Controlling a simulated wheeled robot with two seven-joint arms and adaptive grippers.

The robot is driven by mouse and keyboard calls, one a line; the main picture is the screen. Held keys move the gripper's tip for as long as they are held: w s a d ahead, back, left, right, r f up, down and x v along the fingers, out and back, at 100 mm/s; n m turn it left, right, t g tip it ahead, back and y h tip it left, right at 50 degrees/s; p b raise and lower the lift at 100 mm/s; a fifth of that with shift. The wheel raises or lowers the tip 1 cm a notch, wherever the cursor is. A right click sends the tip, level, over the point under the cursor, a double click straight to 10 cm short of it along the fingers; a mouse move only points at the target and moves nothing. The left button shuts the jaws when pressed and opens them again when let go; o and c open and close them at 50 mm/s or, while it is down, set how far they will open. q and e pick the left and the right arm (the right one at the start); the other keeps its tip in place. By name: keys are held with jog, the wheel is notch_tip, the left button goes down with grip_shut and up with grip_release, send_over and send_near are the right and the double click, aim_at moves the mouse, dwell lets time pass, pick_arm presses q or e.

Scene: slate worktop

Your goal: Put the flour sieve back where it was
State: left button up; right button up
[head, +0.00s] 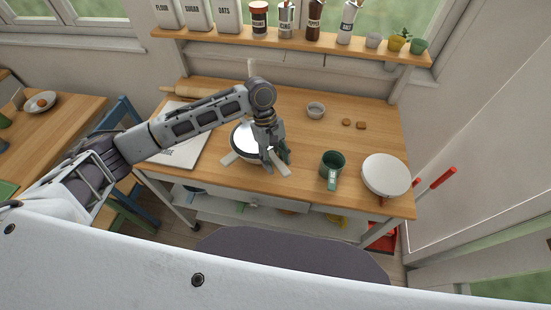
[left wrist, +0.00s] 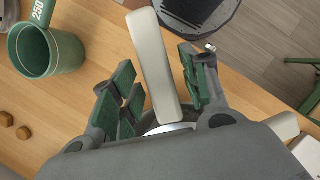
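A round, pale, dark-edged thing (head: 243,137), which I take to be the flour sieve, sits on the wooden worktop, partly hidden by my left arm. Light bar-like parts stick out at its lower left and lower right. My left gripper (head: 274,157) is over its right side. In the left wrist view, a pale flat handle (left wrist: 153,60) runs between the fingers of the left gripper (left wrist: 163,85), with a gap showing on its right side. The fingers look open around it. A bit of pale rim (left wrist: 168,129) shows below. My right gripper is not in view.
A green measuring cup (head: 332,165) and a white round item (head: 386,174) stand to the right. A small bowl (head: 316,110) and two brown pieces (head: 354,124) lie behind. A white board (head: 184,153) and rolling pin (head: 197,94) are left. A shelf (head: 300,46) with jars runs behind.

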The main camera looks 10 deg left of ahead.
pick_arm(q)
jog(key=shift+r, duration=0.1)
dwell(0.3)
jog(key=shift+r+b, duration=0.4)
jog(key=shift+b, duration=0.3)
jog(key=b+v, duration=0.1)
jog(key=v, duration=1.1)
jog(key=shift+s+r, duration=0.1)
